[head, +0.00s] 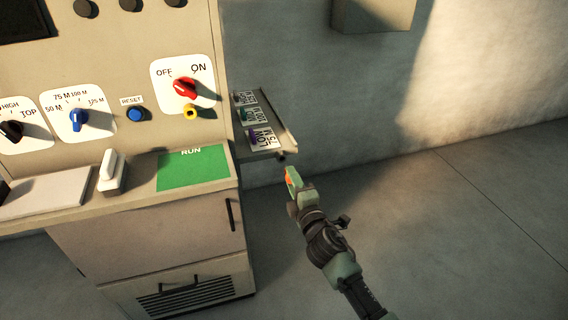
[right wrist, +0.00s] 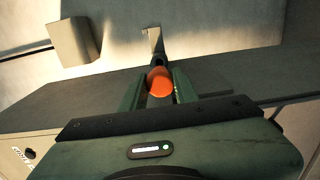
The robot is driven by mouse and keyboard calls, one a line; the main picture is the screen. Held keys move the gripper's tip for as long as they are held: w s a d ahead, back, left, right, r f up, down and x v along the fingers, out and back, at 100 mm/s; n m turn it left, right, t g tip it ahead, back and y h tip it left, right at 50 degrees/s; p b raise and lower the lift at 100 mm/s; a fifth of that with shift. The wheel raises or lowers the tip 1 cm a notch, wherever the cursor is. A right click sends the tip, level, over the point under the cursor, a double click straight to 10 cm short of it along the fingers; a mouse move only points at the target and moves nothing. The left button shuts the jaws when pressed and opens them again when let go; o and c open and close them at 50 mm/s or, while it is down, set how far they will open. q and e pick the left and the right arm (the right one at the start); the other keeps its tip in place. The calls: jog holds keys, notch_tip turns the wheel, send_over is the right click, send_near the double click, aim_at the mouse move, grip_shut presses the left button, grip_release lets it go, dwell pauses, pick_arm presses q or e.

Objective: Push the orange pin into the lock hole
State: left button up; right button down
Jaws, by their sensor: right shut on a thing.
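The orange pin (right wrist: 159,82) is between the two green fingers of my right gripper (right wrist: 158,90), which is shut on it. Its rounded orange end faces the wrist camera, and a short dark part shows just beyond it. In the head view the right gripper (head: 291,177) is right of the cabinet, in front of and below the small side shelf, with a bit of orange between its fingers. A yellow-ringed hole (head: 190,112), which looks like the lock hole, is on the panel below the red OFF/ON switch (head: 185,88). The gripper is well apart from it. My left gripper is out of view.
The side shelf (head: 288,143) carries several labelled tags. A green RUN mat (head: 193,169) and a white-handled object (head: 112,172) are on the cabinet's ledge. A grey box (head: 373,15) is on the wall. The floor at right is clear.

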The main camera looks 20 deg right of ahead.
jog(key=shift+s+p, duration=0.4)
jog(key=shift+s, duration=1.6)
